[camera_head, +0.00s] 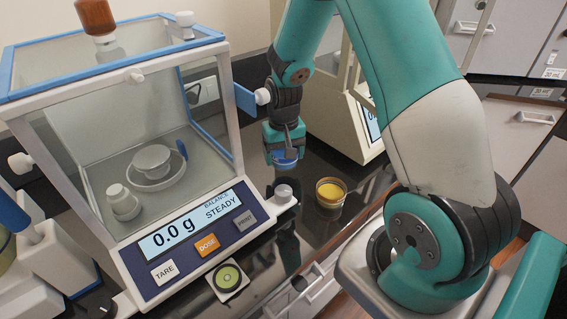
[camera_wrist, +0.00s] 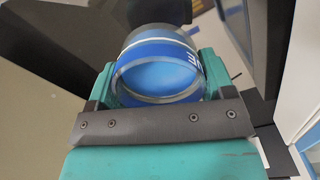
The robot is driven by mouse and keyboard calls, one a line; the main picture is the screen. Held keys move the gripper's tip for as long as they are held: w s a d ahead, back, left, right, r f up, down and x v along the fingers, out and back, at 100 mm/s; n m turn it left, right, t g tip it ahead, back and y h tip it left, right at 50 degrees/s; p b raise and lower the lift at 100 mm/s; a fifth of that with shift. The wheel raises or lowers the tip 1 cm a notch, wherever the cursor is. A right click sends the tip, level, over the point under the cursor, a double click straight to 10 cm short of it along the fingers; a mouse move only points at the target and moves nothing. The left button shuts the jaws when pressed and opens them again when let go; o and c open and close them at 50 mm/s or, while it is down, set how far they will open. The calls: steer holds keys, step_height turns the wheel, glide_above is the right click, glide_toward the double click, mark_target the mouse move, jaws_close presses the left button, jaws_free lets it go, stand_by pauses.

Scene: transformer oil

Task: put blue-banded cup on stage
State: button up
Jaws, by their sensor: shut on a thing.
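The blue-banded cup (camera_wrist: 160,68) fills the top middle of the wrist view, between the jaws. My gripper (camera_wrist: 158,85) is shut on it. In the head view the cup (camera_head: 285,158) shows as a blue spot under my gripper (camera_head: 284,146), partly hidden by it. It is held above the dark counter, right of the balance. The balance (camera_head: 190,228) reads 0.0 g STEADY. A stage is not clearly identifiable. A small square pad with a green disc (camera_head: 229,279) lies in front of the balance.
A cup of yellow content (camera_head: 330,192) stands on the counter right of the balance. A small clear-lidded container (camera_head: 284,193) is beside the balance's corner. A second instrument (camera_head: 340,110) stands behind my arm.

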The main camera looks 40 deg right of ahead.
mark_target(284, 173)
steer(key=shift+f, duration=1.95)
steer(key=shift+f, duration=0.2)
steer(key=o, duration=1.1)
steer(key=shift+r, duration=0.1)
steer(key=shift+c, duration=0.2)
